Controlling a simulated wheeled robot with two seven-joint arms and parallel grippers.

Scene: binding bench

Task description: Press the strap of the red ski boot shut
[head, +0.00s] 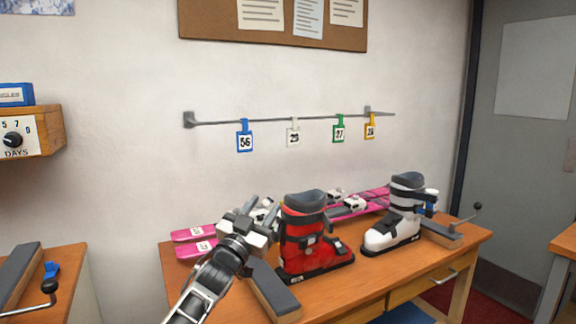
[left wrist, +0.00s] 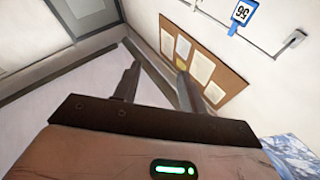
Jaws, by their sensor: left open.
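The red ski boot (head: 314,240) stands upright on the wooden bench, with a dark strap round its shaft and buckles on its front. I cannot tell from here whether the strap lies fully shut. My left gripper (head: 264,212) is just left of the boot's shaft, near its upper part. In the left wrist view its two fingers (left wrist: 155,75) are apart with nothing between them, and the boot does not show there. My right gripper is in neither view.
A white boot (head: 393,228) stands right of the red one. Pink skis (head: 362,203) lie behind both. A dark-topped block (head: 272,290) lies at the bench's front left. A rail (head: 285,121) with number tags hangs above. The bench's front right (head: 400,278) is clear.

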